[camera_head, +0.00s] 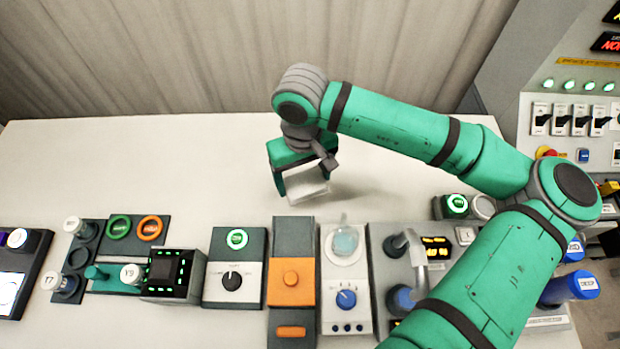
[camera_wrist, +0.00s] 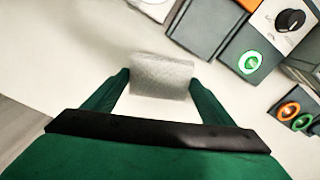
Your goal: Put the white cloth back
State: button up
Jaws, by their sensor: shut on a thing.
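The white cloth (camera_head: 307,187) is a small pale block-like piece held between the fingers of my gripper (camera_head: 300,180). In the wrist view the cloth (camera_wrist: 161,77) spans the gap between the two green fingertips of my gripper (camera_wrist: 160,88) and looks slightly blurred. My gripper is shut on it and points down over the bare rear part of the white table, behind the row of devices. I cannot tell whether the cloth touches the table.
Below the gripper stand an orange-topped box (camera_head: 291,282), a beaker unit (camera_head: 345,270) and a dial box (camera_head: 233,284). A rack with rings (camera_head: 120,255) is at left. The table's rear left (camera_head: 130,160) is clear. A curtain (camera_head: 180,55) hangs behind.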

aim_at(309, 175)
jog(key=w+f, duration=0.2)
jog(key=w+d+f, duration=0.1)
jog(key=w+f, duration=0.1)
jog(key=f, duration=0.1)
jog(key=shift+f, duration=0.15)
jog(key=shift+w+d+f, duration=0.1)
jog(key=shift+w+f, duration=0.05)
jog(key=shift+f, duration=0.75)
jog(key=shift+w+d+f, duration=0.1)
jog(key=shift+w+f, duration=0.05)
jog(key=shift+f, duration=0.7)
jog(key=shift+f, duration=0.15)
jog(key=o, duration=1.2)
notch_tip(309, 175, up, 12)
jog(key=shift+s+a, duration=0.1)
